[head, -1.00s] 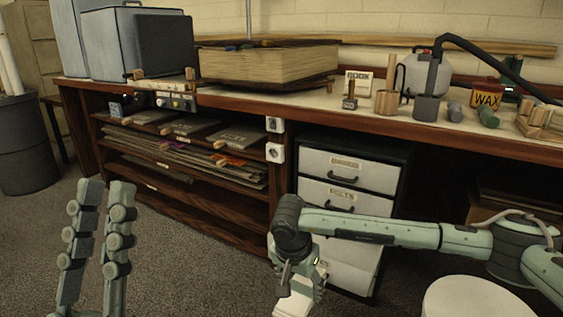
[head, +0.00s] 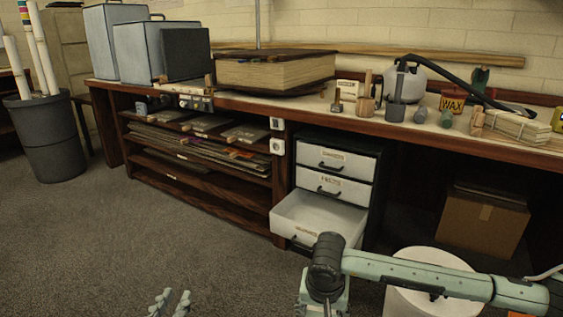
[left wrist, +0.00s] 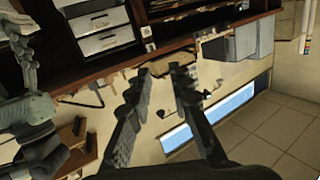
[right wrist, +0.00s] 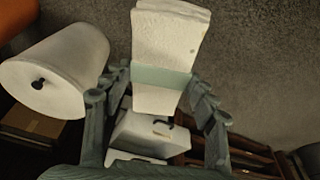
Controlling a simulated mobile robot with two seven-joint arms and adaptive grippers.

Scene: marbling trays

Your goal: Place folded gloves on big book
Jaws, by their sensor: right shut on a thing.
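The big book (head: 272,72) lies flat on the workbench at top centre of the head view, thick with cream page edges and dark covers. The folded gloves are a white folded bundle (right wrist: 168,45) with a pale green band (right wrist: 160,78) in the right wrist view. My right gripper (right wrist: 158,82) is shut on them, with one finger on each side. In the head view the right wrist is at the bottom edge, well below the book, and the gloves are out of sight. My left gripper (head: 170,303) is open and empty at the bottom edge; its spread fingers show in the left wrist view (left wrist: 163,80).
A drawer unit (head: 336,160) stands under the bench with a lower drawer (head: 312,222) pulled out. A white round stool or bin (head: 425,262) is near my right arm. Blue-grey boxes (head: 130,45) and several tools flank the book. Floor (head: 150,235) at left is clear.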

